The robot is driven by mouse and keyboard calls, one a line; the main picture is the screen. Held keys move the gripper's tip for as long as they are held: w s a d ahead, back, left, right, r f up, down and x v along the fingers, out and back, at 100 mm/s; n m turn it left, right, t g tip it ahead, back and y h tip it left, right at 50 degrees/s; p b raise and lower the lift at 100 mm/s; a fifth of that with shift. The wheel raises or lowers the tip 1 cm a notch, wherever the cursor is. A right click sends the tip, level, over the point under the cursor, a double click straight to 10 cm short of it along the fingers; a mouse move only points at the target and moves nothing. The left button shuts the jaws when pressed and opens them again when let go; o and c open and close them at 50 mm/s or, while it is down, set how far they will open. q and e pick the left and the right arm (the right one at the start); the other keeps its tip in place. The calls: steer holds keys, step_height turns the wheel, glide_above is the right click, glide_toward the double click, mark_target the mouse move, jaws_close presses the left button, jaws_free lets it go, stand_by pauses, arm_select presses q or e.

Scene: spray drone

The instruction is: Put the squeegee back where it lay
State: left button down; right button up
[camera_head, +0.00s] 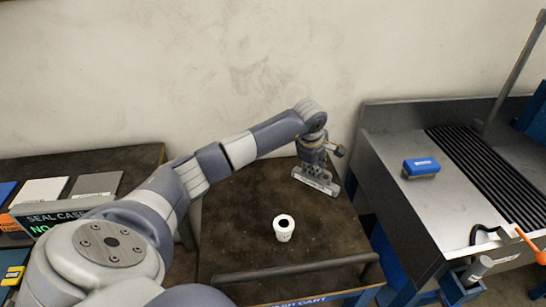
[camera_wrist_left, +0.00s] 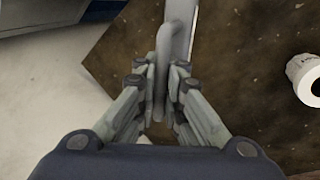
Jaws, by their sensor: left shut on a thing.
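The squeegee (camera_head: 316,181) is a grey tool with a long flat bar, at the back right of the dark cart top (camera_head: 245,215). My left gripper (camera_head: 318,160) is above it and shut on its grey handle. In the left wrist view the handle (camera_wrist_left: 164,60) runs between the two fingers (camera_wrist_left: 160,105), with a paler bar beside its upper end. I cannot tell whether the squeegee touches the cart top or hangs just above it. My right gripper is in neither view.
A white cup-like roll (camera_head: 284,229) stands mid-cart, and a dark rail (camera_head: 295,268) crosses the front edge. A metal sink bench (camera_head: 400,165) on the right holds a blue brush (camera_head: 421,168). A table with cases (camera_head: 95,184) stands left.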

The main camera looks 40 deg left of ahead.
arm_select(q)
steer(key=s+a+f+b, duration=0.1)
steer(key=a, duration=0.3)
steer(key=s+a+f+b, duration=0.2)
steer(key=a, duration=0.3)
steer(key=s+a+f+b, duration=0.1)
steer(key=a, duration=0.4)
steer(key=shift+s+f+b, duration=0.15)
steer(key=shift+f+b, duration=0.15)
steer(key=shift+b, duration=0.05)
steer(key=shift+f, duration=0.2)
steer(key=c, duration=1.7)
jaws_free()
steer(key=shift+r, duration=0.1)
